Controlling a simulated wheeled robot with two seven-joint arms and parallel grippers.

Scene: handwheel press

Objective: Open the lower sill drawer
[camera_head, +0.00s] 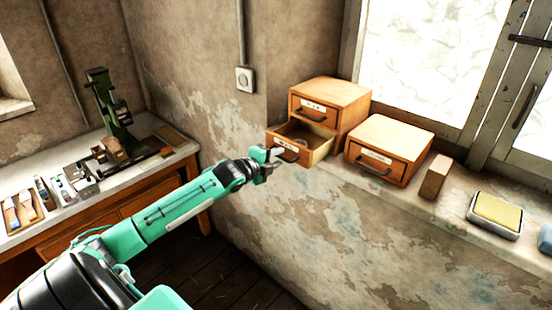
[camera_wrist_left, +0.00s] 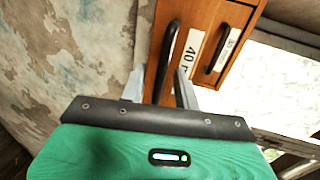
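A two-drawer wooden cabinet (camera_head: 350,108) stands on the sill. Its lower drawer (camera_head: 318,150) is pulled partway out, with its inside showing from above. The upper drawer (camera_head: 312,110) is closed. The lower drawer's dark bar handle (camera_head: 284,155) also shows in the left wrist view (camera_wrist_left: 171,48), beside a white label (camera_wrist_left: 190,55). My left gripper (camera_head: 272,163) is at this drawer's front. In the left wrist view its fingers (camera_wrist_left: 160,88) are apart, one on each side of the handle, with gaps visible. My right gripper is out of view.
A separate single-drawer wooden box (camera_head: 390,150) stands to the right on the sill. Further right are a small brown block (camera_head: 435,177) and a metal tray with a yellow sponge (camera_head: 495,211). A workbench with a green press (camera_head: 110,108) stands at left.

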